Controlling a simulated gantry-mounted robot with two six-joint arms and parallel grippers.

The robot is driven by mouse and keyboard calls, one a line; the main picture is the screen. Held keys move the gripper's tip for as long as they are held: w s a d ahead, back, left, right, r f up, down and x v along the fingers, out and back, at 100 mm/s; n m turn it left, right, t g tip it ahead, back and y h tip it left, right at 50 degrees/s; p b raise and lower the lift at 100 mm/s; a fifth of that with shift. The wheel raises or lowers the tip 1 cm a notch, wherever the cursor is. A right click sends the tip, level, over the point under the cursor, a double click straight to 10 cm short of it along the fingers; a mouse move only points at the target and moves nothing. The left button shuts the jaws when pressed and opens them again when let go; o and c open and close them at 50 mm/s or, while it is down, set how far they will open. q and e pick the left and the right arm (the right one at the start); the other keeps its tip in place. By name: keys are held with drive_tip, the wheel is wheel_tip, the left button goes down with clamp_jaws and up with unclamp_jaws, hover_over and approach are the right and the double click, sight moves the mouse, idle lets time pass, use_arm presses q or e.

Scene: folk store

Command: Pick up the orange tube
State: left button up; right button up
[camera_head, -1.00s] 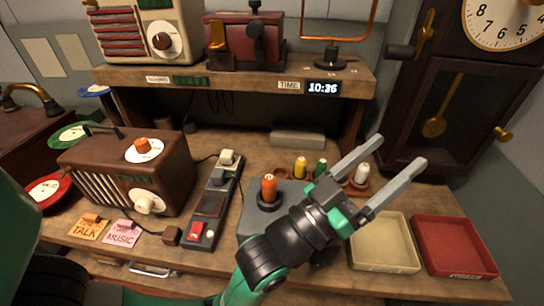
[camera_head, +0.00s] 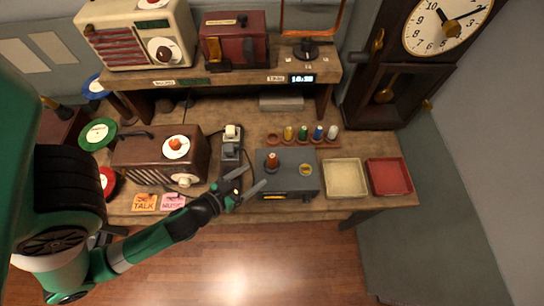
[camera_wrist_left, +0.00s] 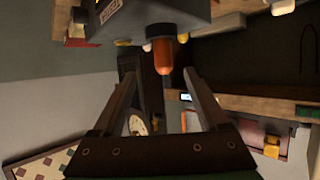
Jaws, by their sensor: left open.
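The orange tube (camera_head: 272,158) stands upright in a dark ring on top of the grey box (camera_head: 300,183). My left gripper (camera_head: 256,176) is open and empty, at the front left of the box, its fingers pointing toward it. In the left wrist view the orange tube (camera_wrist_left: 163,56) appears ahead, roughly between the two fingers of the left gripper (camera_wrist_left: 159,73) and clear of them. The picture there is turned over, with the grey box at the top. My right gripper is out of view.
Behind the box, a wooden rack (camera_head: 305,145) holds yellow, green, blue and white tubes. A cream tray (camera_head: 345,194) and a red tray (camera_head: 390,192) lie to its right. A power strip (camera_head: 230,165) and brown radio (camera_head: 160,155) stand to its left. A shelf overhangs the back.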

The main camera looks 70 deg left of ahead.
sight(269, 163)
use_arm(q)
drive_tip(key=x, duration=0.2)
drive_tip(key=p+x, duration=0.1)
drive_tip(key=x, duration=0.1)
drive_tip(key=shift+w+a+r+p, duration=0.1)
drive_tip(key=shift+w+a+p, duration=0.15)
drive_tip(key=shift+w, duration=0.2)
drive_tip(key=shift+w+a+f, duration=0.15)
drive_tip(key=shift+w+f, duration=0.15)
drive_tip(key=x, duration=0.2)
drive_tip(key=p+x, duration=0.1)
drive_tip(key=x, duration=0.2)
drive_tip(key=shift+a, duration=0.3)
drive_tip(key=shift+s, duration=0.1)
drive_tip(key=c, duration=1.1)
